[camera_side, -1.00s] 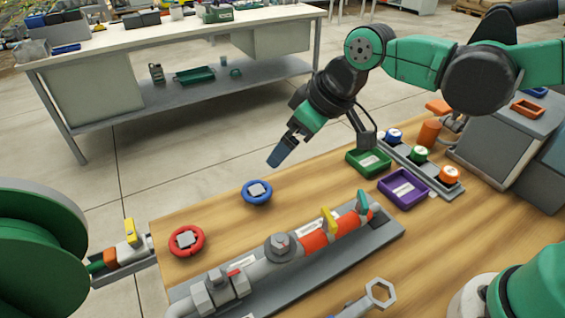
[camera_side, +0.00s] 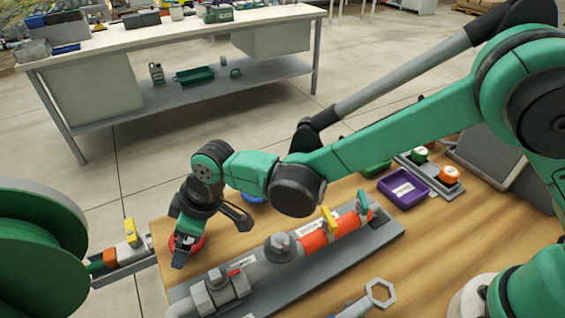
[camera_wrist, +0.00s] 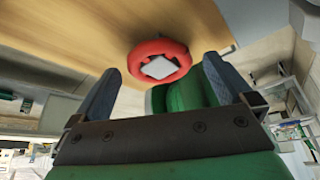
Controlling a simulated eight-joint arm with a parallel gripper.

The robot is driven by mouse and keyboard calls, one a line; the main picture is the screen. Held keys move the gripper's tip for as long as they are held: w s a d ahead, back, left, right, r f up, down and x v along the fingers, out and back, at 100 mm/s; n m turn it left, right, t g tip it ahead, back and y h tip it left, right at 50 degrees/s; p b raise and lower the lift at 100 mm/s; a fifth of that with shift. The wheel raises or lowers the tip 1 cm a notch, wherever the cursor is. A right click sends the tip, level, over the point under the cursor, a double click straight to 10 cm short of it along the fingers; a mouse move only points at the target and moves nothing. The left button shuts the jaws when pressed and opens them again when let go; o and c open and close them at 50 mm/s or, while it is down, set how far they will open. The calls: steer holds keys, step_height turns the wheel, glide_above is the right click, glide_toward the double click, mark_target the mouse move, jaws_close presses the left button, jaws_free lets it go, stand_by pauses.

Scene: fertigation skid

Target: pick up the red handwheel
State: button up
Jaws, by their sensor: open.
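The red handwheel (camera_side: 197,243) lies near the left edge of the wooden table, partly hidden behind my gripper in the side view. In the wrist view the red handwheel (camera_wrist: 160,60) shows whole, a red ring with a pale square hub, ahead of and between my fingers. My gripper (camera_side: 180,258) is over the handwheel in the side view. In the wrist view my gripper (camera_wrist: 163,85) has its two fingers wide apart with nothing between them. I cannot tell the exact gap between fingertips and wheel.
A blue handwheel (camera_side: 253,197) is mostly hidden behind my arm. A pipe assembly with orange sections (camera_side: 314,239) lies on a grey tray to the right. A green hose reel (camera_side: 40,250) stands left of the table. A purple bin (camera_side: 403,188) sits farther right.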

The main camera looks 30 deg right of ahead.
steer(key=shift+w+a+f, duration=0.1)
steer(key=shift+a+f, duration=0.05)
steer(key=shift+f, duration=0.35)
steer(key=c, duration=1.2)
steer(key=shift+o, duration=0.2)
